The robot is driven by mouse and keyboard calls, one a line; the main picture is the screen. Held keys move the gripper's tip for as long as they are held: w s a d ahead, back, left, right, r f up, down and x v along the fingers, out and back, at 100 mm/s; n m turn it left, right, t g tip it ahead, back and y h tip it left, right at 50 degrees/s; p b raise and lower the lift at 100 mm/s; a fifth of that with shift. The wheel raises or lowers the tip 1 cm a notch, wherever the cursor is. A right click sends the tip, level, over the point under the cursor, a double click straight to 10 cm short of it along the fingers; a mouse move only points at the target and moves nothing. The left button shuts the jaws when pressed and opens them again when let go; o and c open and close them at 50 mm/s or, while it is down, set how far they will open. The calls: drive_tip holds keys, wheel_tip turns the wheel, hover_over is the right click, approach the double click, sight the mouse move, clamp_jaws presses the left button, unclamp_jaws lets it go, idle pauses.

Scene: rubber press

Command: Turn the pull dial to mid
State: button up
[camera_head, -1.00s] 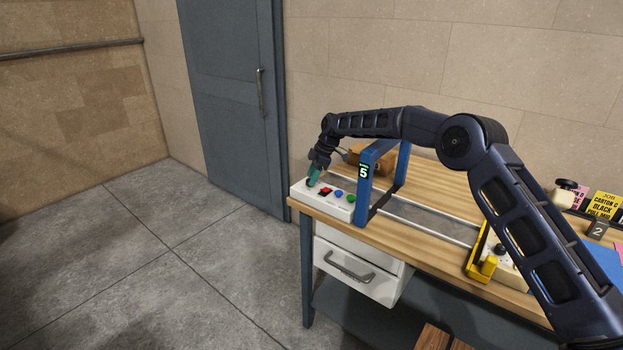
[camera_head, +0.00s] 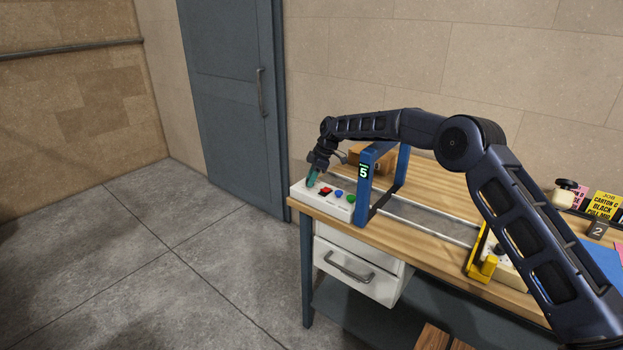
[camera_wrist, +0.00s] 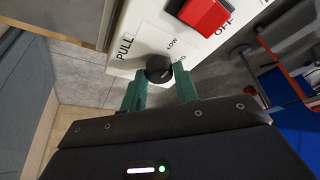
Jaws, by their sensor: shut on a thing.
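The pull dial (camera_wrist: 158,68) is a small black round knob on the white control panel (camera_wrist: 150,30), beside the printed words PULL and LOW. Its pointer and exact setting are hard to make out, as the lettering beside it is partly covered. My gripper (camera_wrist: 160,84) has its two green fingers on either side of the dial, shut on it. In the head view my gripper (camera_head: 312,180) reaches down to the left end of the panel (camera_head: 338,207), and the fingers hide the dial there.
A red switch (camera_wrist: 204,14) marked OFF sits close to the dial. Blue (camera_head: 337,196) and green (camera_head: 351,198) buttons are further right. A blue frame (camera_head: 364,185) showing 5 stands just right of the panel. A yellow bracket (camera_head: 482,262) is on the bench. Floor left of the bench is clear.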

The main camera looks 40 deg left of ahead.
drive_tip(key=m+t, duration=0.1)
drive_tip(key=m, duration=0.2)
drive_tip(key=m+t+y, duration=0.1)
drive_tip(key=m, duration=0.2)
drive_tip(key=shift+s+d+r, duration=0.1)
drive_tip(key=shift+s, duration=0.05)
drive_tip(key=m+t, duration=0.2)
drive_tip(key=m, duration=0.3)
drive_tip(key=shift+s, duration=0.15)
drive_tip(key=shift+m, duration=0.4)
drive_tip(key=o, duration=1)
drive_tip(key=v, duration=1)
drive_tip(key=shift+s+d+r, duration=0.15)
drive_tip(key=shift+r, duration=0.15)
